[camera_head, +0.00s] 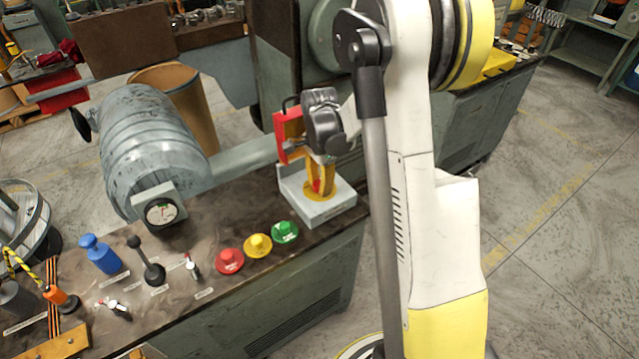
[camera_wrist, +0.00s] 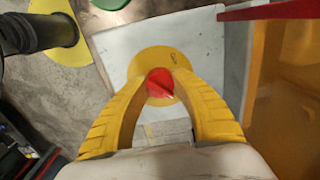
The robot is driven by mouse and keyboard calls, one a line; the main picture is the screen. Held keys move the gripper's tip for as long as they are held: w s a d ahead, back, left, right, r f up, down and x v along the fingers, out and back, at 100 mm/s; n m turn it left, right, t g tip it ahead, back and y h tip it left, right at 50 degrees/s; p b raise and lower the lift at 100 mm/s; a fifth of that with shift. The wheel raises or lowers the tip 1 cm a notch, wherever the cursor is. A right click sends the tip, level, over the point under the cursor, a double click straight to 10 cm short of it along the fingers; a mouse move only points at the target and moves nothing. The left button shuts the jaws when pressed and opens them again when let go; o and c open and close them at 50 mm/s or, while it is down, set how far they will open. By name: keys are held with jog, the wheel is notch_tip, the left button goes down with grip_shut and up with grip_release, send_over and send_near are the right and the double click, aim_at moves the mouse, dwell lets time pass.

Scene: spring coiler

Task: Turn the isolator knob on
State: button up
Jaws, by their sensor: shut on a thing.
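The isolator knob (camera_wrist: 160,83) is red and sits on a yellow round plate (camera_wrist: 162,60) on a light grey bracket. In the wrist view my gripper (camera_wrist: 160,86) has its two yellow fingers on either side of the knob, their tips shut on it. In the head view my gripper (camera_head: 319,178) reaches down onto the grey bracket (camera_head: 330,208) at the bench's right end. A little red of the knob shows between the fingers there. The knob's marking and turned position cannot be made out.
A red panel (camera_head: 289,134) stands upright close beside my gripper. Red (camera_head: 230,261), yellow (camera_head: 258,245) and green (camera_head: 285,231) buttons line the bench front. Further left are a black lever (camera_head: 148,262), a blue weight-like object (camera_head: 100,254) and a dial gauge (camera_head: 161,212).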

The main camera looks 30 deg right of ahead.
aim_at(319, 181)
jog(key=o, duration=1.2)
jog(key=shift+o, duration=0.2)
notch_tip(319, 181, up, 12)
